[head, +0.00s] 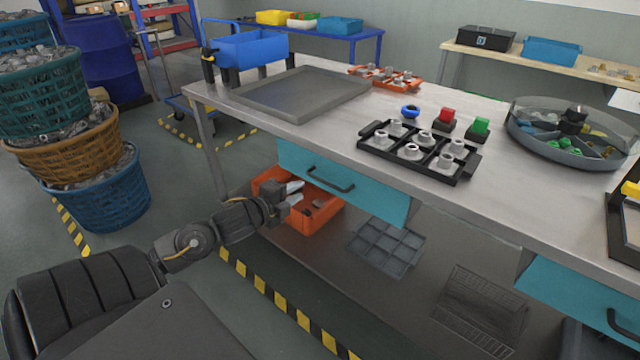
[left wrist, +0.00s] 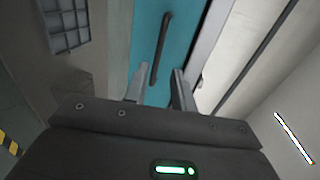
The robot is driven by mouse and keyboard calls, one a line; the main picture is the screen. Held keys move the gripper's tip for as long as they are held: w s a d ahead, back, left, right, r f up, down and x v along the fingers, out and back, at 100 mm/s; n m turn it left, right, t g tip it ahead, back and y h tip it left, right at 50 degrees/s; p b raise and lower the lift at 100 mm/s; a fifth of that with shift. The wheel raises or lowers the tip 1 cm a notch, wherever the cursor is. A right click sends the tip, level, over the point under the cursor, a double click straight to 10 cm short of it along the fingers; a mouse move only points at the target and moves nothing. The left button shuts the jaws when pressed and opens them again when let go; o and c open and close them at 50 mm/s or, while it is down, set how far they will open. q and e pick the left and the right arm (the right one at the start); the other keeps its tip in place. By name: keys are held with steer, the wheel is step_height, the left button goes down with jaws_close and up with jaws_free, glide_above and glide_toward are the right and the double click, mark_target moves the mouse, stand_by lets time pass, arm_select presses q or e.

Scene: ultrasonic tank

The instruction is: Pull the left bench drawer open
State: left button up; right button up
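The left bench drawer (head: 375,196) has a teal front under the worktop and sits flush with the bench, shut. Its black bar handle (head: 330,180) runs along the front. My left gripper (head: 296,193) is to the left of the handle in the head view, below the drawer's left part. In the left wrist view the gripper (left wrist: 158,88) has its two fingers apart with nothing between them. The handle (left wrist: 160,50) shows ahead of the fingertips, on the teal drawer front (left wrist: 145,35). I cannot see contact with it. My right gripper is not in view.
An orange bin (head: 325,218) and a grey divided tray (head: 387,245) lie on the shelf below. The worktop (head: 320,135) bears a black rack (head: 420,150) and a round divided tray (head: 570,155). Another teal drawer (head: 570,300) is at right. Stacked baskets (head: 100,195) stand left.

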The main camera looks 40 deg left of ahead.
mark_target(320, 180)
arm_select(q)
steer(key=x, duration=1)
steer(key=shift+w+a+f, duration=0.1)
steer(key=shift+w, duration=0.3)
jaws_close()
